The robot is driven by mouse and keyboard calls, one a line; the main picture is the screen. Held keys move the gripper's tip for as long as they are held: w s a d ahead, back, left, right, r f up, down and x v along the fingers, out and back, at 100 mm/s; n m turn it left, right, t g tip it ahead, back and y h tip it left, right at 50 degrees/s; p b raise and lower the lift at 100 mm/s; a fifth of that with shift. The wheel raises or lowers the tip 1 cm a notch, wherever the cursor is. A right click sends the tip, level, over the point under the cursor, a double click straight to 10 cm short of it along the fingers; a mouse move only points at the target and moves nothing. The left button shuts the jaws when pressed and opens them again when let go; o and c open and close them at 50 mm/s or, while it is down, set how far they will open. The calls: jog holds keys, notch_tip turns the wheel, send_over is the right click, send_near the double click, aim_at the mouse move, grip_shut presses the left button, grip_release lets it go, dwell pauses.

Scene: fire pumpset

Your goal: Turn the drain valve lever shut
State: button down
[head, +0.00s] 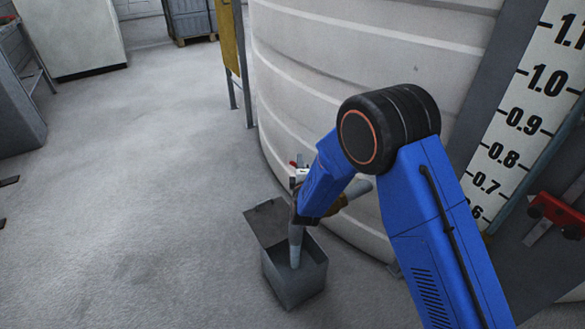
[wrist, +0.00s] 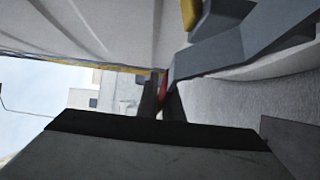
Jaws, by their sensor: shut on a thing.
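The red drain valve lever (wrist: 164,82) shows in the wrist view as a narrow red strip between the two dark fingers of my gripper (wrist: 162,94). My gripper is shut on it. In the head view my blue arm hides most of the valve; a small bit of red shows beside the wrist. A brass-coloured valve part (head: 338,204) and a grey pipe stub (head: 357,188) show to the right of my wrist. A grey outlet pipe (head: 296,248) points down into an open box. The lever's exact angle cannot be told.
The pale ribbed tank (head: 300,75) stands close behind the valve. The grey open-lidded box (head: 293,283) sits on the floor below. A level scale (head: 520,115) and a red fitting (head: 556,213) are at right.

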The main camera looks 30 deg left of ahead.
jog(key=shift+w+d+f+m+t+h, duration=0.1)
jog(key=shift+w+d+m+t+h, duration=0.5)
jog(key=shift+w+m+h, duration=0.55)
jog(key=shift+w+d+m+t+h, duration=0.3)
jog(key=shift+w+d+m+h, duration=0.45)
jog(key=shift+h, duration=0.6)
jog(key=shift+w, duration=0.15)
jog(key=c, duration=1.9)
grip_release()
jog(key=shift+w, duration=0.1)
jog(key=s+d, duration=0.1)
jog(key=s, duration=0.4)
jog(key=s+d, duration=0.1)
jog(key=s, duration=0.5)
jog(key=s+d, duration=0.1)
jog(key=s, duration=0.5)
jog(key=shift+d, duration=0.25)
